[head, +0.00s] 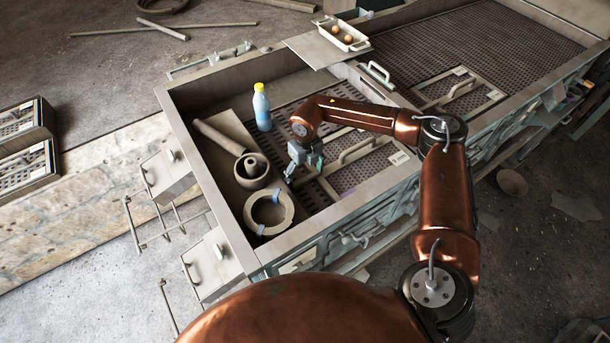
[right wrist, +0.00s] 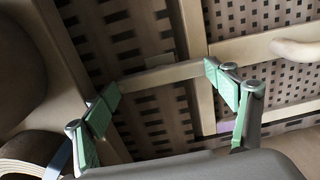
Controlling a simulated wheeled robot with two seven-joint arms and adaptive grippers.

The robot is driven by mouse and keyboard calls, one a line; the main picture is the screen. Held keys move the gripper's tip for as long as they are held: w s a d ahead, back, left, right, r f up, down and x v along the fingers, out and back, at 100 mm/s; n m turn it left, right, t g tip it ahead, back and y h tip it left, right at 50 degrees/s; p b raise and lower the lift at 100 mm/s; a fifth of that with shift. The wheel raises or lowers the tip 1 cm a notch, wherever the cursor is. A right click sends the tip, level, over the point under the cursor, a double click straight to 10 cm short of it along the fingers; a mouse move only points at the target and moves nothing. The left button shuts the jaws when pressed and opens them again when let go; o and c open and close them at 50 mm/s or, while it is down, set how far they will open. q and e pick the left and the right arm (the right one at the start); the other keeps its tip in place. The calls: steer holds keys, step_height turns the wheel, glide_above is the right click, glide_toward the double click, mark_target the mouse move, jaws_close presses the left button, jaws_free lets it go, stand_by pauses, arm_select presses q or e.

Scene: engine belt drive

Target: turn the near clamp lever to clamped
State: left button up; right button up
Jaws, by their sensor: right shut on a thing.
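My right gripper (head: 290,176) reaches down into the near tray, right of the pulley-like part. In the right wrist view its two green-padded fingers (right wrist: 167,100) stand wide apart, one at each end of a pale flat bar (right wrist: 160,77). The gripper is shut on this bar, lengthwise between the pads. I cannot tell whether the bar is the near clamp lever. No clamp lever can be clearly made out in the head view, and the gripper and forearm hide part of the tray there. My left gripper is not in view.
The near tray (head: 206,163) holds a blue bottle with yellow cap (head: 262,108), a grey tube (head: 217,136), a pulley-like part (head: 252,171) and a ring with blue bands (head: 251,222). A handled grate (head: 375,168) lies right of the gripper. A white dish (head: 334,32) stands behind.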

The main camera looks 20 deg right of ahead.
mark_target(307, 178)
steer(key=shift+s+d+f, duration=0.15)
steer(key=shift+s+f, duration=0.15)
steer(key=shift+f, duration=0.3)
steer(key=o, duration=1)
steer(key=shift+w+d+f, duration=0.1)
steer(key=shift+w, duration=0.1)
steer(key=shift+o, duration=1.2)
steer(key=shift+r, duration=0.2)
steer(key=shift+w+r, duration=0.1)
steer(key=shift+r, duration=3.9)
